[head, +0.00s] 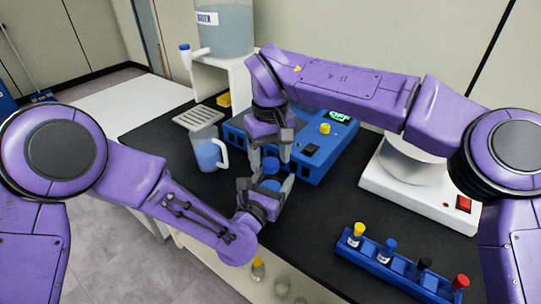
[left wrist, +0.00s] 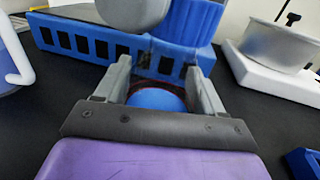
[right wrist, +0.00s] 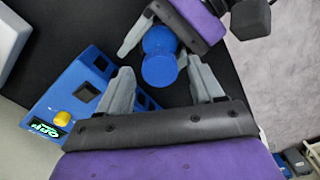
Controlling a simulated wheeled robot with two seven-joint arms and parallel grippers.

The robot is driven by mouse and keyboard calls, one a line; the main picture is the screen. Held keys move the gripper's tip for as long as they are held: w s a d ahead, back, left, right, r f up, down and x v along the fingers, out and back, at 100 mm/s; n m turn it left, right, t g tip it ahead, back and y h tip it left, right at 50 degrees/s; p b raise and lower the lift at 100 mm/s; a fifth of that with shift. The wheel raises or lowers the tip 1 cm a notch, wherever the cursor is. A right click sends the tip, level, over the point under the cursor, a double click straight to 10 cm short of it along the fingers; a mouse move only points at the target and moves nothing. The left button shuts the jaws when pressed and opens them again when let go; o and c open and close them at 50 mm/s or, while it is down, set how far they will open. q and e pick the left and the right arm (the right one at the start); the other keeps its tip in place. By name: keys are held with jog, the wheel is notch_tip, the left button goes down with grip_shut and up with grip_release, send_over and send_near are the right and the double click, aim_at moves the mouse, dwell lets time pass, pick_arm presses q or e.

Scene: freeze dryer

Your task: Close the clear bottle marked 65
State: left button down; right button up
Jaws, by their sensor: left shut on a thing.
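My left gripper (head: 266,190) is shut on a small bottle with a blue part (left wrist: 157,98) between its fingers, held above the black bench. A round blue cap (right wrist: 159,70) shows in the right wrist view, above a second blue part within the left fingers. It also shows in the head view (head: 270,165). My right gripper (head: 271,157) is above it, pointing down. Its fingers (right wrist: 160,72) are apart, one on each side of the cap, with gaps visible. Whether the cap is seated on the bottle cannot be told. No number is legible.
A blue device (head: 325,150) with a yellow knob and green display stands just behind the grippers. A jug (head: 207,152) of blue liquid is left of them. A blue rack (head: 385,268) with several colour-capped bottles is at front right. A white machine (head: 420,190) stands behind it.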

jog(key=shift+r, duration=2.25)
jog(key=shift+c, duration=0.3)
